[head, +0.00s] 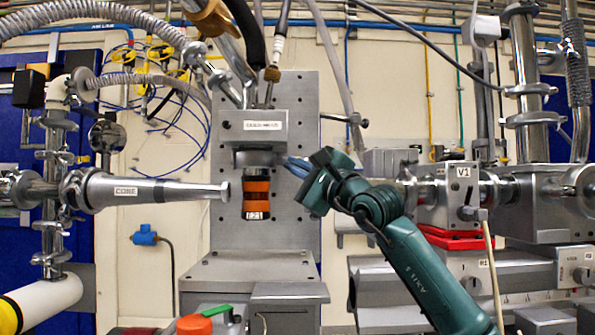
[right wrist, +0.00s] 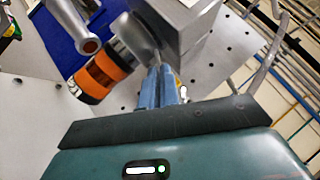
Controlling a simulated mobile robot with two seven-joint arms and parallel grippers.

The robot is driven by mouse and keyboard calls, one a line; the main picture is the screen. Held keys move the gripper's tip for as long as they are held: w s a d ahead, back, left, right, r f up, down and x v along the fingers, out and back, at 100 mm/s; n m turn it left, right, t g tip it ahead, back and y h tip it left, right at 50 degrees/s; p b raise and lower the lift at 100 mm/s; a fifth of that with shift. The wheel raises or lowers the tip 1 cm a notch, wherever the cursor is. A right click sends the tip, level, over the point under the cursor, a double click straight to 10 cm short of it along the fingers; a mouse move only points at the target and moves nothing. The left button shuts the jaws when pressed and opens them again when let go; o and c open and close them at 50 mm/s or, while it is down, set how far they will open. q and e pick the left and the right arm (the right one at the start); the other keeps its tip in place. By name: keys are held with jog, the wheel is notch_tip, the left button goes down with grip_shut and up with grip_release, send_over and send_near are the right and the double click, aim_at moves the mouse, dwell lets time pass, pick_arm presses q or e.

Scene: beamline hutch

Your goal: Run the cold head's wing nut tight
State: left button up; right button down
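The cold head (head: 262,127) is a grey block on an upright drilled plate, with a round flange under it and an orange-and-black can (head: 257,192) hanging below. In the right wrist view the can (right wrist: 102,75) hangs left of my fingers. My right gripper (head: 290,163) has its blue fingers at the right side of the flange joint. In the right wrist view its fingertips (right wrist: 160,70) lie close together, right at the metal flange. I cannot make out the wing nut; the fingertips may cover it. I cannot tell whether they grip anything. My left gripper is not in view.
A V1 valve block (head: 458,198) stands right, behind my right forearm. A grey pedestal (head: 250,270) stands below the can. Hoses and cables hang above.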

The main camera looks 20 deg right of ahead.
jog(key=c, duration=1.9)
grip_release()
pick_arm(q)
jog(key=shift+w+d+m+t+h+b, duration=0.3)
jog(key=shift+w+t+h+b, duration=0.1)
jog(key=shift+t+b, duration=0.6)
pick_arm(e)
jog(key=v, duration=1.3)
jog(key=shift+f, duration=0.1)
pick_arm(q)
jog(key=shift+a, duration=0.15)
